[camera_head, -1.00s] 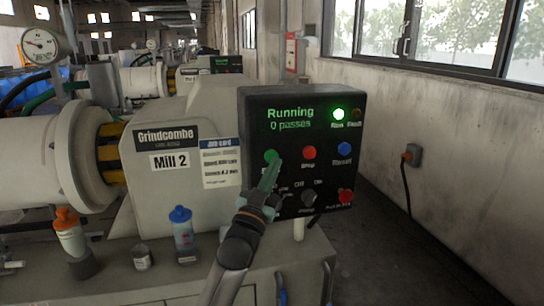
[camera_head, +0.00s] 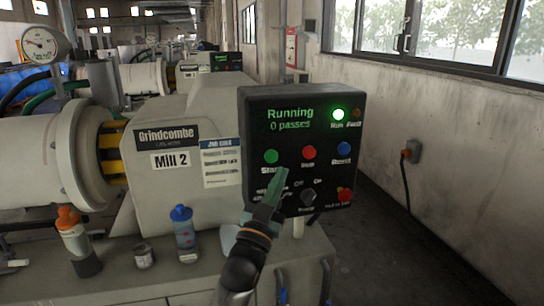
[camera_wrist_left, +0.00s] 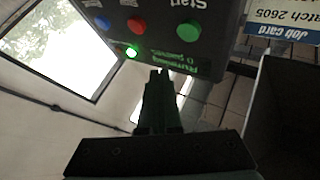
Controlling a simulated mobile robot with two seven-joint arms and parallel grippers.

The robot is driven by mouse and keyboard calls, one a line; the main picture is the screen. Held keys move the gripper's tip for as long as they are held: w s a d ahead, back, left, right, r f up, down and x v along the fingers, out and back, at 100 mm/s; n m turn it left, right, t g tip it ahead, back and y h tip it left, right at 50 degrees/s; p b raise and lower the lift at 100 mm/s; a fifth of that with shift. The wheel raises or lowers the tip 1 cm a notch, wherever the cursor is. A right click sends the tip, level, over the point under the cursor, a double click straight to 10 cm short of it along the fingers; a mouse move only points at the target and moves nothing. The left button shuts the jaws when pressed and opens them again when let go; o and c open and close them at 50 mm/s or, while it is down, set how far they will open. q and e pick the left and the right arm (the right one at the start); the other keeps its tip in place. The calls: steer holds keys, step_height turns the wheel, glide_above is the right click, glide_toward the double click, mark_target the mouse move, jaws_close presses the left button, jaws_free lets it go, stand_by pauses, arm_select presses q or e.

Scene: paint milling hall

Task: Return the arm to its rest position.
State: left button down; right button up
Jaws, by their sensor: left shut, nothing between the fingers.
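My left gripper (camera_head: 272,196) is shut and empty, its green fingers held together in front of the lower left of the black control panel (camera_head: 256,108). The fingertips sit just below the green start button (camera_head: 270,156) and leave it uncovered. The panel screen reads "Running, 0 passes" and the green run lamp (camera_head: 338,114) is lit. In the left wrist view the shut gripper fingers (camera_wrist_left: 159,85) point toward the panel (camera_wrist_left: 225,60), which appears upside down. My right gripper is not in view.
Mill 2 (camera_head: 185,195) stands left of the panel. A blue-capped bottle (camera_head: 185,235), a small tin (camera_head: 143,257) and an orange-capped bottle (camera_head: 74,240) stand on the bench (camera_head: 190,285). Right of the panel is open floor (camera_head: 400,265) along a wall.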

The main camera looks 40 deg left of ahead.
arm_select(q)
steer(key=shift+f, duration=0.1)
stand_by(0.7)
steer(key=s+d+f+m+g+h, duration=0.1)
steer(key=s+d+f+g+h, duration=0.15)
steer(key=f, duration=0.65)
steer(key=s+d+f+g+h, duration=0.1)
steer(key=s+d+f+g, duration=0.15)
steer(key=f, duration=0.65)
steer(key=s+d+f+m+g+h, duration=0.15)
steer(key=d+f, duration=0.25)
steer(key=f, duration=0.4)
steer(key=s+d+f+g+h, duration=0.1)
steer(key=s+d+f+g, duration=0.2)
steer(key=s+f, duration=0.6)
steer(key=s+d+f+g+h, duration=0.1)
steer(key=s+d+f+g, duration=0.3)
steer(key=s+f, duration=0.5)
steer(key=shift+s+d+n, duration=0.2)
steer(key=shift+s+n, duration=0.15)
steer(key=shift+s, duration=0.1)
